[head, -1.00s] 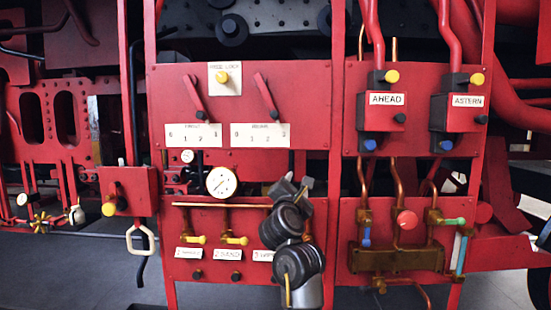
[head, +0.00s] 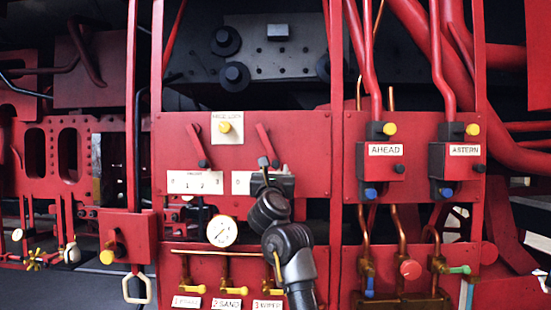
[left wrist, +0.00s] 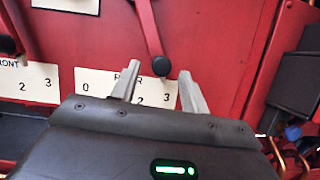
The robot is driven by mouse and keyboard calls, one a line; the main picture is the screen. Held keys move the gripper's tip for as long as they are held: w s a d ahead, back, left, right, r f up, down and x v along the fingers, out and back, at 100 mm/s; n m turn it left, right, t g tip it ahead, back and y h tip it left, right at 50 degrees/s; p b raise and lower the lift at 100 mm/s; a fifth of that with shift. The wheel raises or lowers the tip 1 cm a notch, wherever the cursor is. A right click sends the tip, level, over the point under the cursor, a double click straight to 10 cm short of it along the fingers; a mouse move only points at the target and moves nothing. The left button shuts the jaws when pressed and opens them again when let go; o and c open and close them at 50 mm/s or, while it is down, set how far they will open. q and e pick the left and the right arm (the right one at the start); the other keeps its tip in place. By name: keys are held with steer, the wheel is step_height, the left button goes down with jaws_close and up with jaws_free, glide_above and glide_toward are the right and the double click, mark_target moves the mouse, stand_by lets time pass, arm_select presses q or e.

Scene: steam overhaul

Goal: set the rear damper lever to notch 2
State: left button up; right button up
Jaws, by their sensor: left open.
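The rear damper lever (head: 264,142) is a red bar on the upper left red panel, slanting down to the right. In the left wrist view the lever (left wrist: 149,30) ends in a dark round knob (left wrist: 161,66) above the right half of the REAR plate (left wrist: 97,83), near 2 and 3; I cannot tell the exact notch. My left gripper (left wrist: 159,70) is open, with the knob between its fingertips in that view. I cannot tell whether they touch it. In the head view this gripper (head: 266,166) covers the lever's lower end and part of the plate. My right gripper is out of view.
The front damper lever (head: 197,146) stands to the left with its own number plate (head: 195,183). A yellow knob (head: 224,127) sits on a pale plate above between them. A round gauge (head: 222,231) is below. The AHEAD box (head: 380,163) projects to the right.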

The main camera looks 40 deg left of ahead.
mark_target(275, 167)
arm_select(q)
steer(key=p+x, duration=0.1)
steer(key=x, duration=0.3)
steer(key=shift+p, duration=0.4)
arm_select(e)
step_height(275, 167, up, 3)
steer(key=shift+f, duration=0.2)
arm_select(q)
steer(key=shift+c, duration=0.4)
